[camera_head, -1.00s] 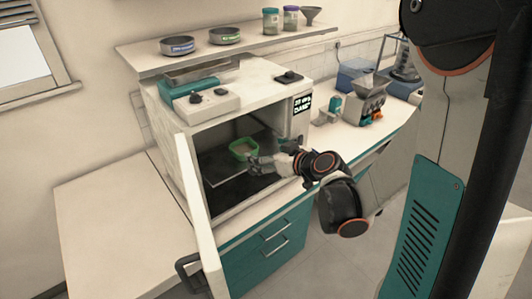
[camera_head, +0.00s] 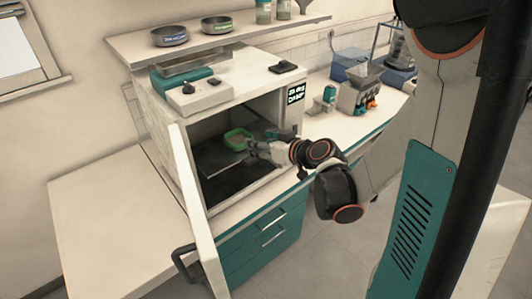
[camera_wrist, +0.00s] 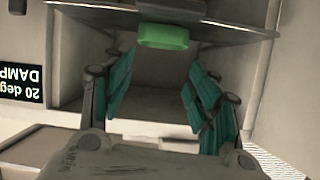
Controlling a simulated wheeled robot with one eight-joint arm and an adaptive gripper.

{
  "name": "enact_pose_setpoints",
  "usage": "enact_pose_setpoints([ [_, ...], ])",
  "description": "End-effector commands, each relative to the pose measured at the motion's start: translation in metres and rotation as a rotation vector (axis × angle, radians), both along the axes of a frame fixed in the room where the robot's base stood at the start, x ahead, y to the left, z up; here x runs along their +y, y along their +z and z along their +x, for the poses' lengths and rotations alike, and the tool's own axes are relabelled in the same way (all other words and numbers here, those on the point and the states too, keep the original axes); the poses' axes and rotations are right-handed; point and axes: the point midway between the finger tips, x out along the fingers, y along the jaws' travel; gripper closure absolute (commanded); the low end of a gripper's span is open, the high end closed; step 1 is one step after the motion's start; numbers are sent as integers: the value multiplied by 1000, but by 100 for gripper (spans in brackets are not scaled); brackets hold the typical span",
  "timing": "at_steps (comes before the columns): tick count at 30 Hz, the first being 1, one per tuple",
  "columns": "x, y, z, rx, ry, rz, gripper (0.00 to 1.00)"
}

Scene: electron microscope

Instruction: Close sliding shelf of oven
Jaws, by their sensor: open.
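The oven (camera_head: 290,72) is a white box on the counter with its door (camera_head: 195,200) swung open to the left. Inside is a dark sliding shelf (camera_head: 215,160) with a green dish (camera_head: 238,140) on it. The shelf also shows in the wrist view (camera_wrist: 215,27), with the green dish (camera_wrist: 163,37) near its edge. My gripper (camera_head: 252,148) is at the oven opening, to the right of the dish. In the wrist view my gripper (camera_wrist: 158,92) has its two teal fingers spread wide with nothing between them. I cannot tell whether a finger touches the shelf.
A display panel (camera_head: 296,94) is on the oven's front right. A wall shelf (camera_head: 210,45) with bowls hangs above. Lab devices (camera_head: 358,95) stand on the counter to the right. The counter at left (camera_head: 115,220) is bare.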

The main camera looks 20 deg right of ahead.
Motion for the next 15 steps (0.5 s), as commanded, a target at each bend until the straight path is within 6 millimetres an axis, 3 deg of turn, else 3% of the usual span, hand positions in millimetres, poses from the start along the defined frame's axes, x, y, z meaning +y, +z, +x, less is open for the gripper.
enact_pose_setpoints([
  [1, -4, 0, 0, 24, -26, 51, 66],
  [6, -21, -2, -2, 163, -174, 341, 100],
  [15, -53, -5, -9, 417, -506, 899, 100],
])
